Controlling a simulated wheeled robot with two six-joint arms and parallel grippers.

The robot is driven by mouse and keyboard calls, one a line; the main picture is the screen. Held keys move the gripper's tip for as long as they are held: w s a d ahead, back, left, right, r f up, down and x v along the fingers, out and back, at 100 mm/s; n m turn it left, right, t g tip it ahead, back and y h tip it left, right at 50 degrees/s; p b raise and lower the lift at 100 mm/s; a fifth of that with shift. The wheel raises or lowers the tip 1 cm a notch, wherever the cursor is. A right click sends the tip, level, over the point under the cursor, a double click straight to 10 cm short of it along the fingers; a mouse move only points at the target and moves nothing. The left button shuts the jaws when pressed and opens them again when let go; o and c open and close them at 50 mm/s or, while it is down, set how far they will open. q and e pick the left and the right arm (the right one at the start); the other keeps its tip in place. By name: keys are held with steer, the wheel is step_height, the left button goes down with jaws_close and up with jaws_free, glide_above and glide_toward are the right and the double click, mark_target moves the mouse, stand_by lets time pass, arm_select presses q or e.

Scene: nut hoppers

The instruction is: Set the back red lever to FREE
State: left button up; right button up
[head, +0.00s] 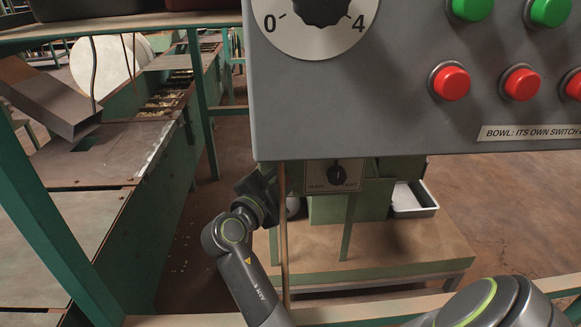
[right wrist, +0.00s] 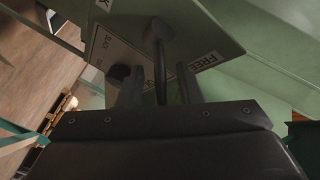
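In the right wrist view a dark, curved lever handle (right wrist: 158,58) sticks out from a pale green housing. It shows no clear red here. A FREE label (right wrist: 203,62) is to its right, and a label ending in K (right wrist: 103,4) shows at the top left. My right gripper (right wrist: 158,78) is open, with one finger on each side of the handle and gaps visible between. In the head view my right gripper (head: 262,195) is dark and partly hidden by a thin post, below the grey panel. The lever is hidden there. My left gripper is not in view.
A grey panel (head: 400,110) with a 0–4 dial and green and red buttons hangs in front. Below it is a small black knob (head: 337,175) on a plate. A white tray (head: 413,199) is behind. Green frames and a metal chute (head: 48,100) stand at left.

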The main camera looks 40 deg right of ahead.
steer(key=shift+d, duration=0.1)
jaws_close()
steer(key=shift+r, duration=0.1)
stand_by(0.3)
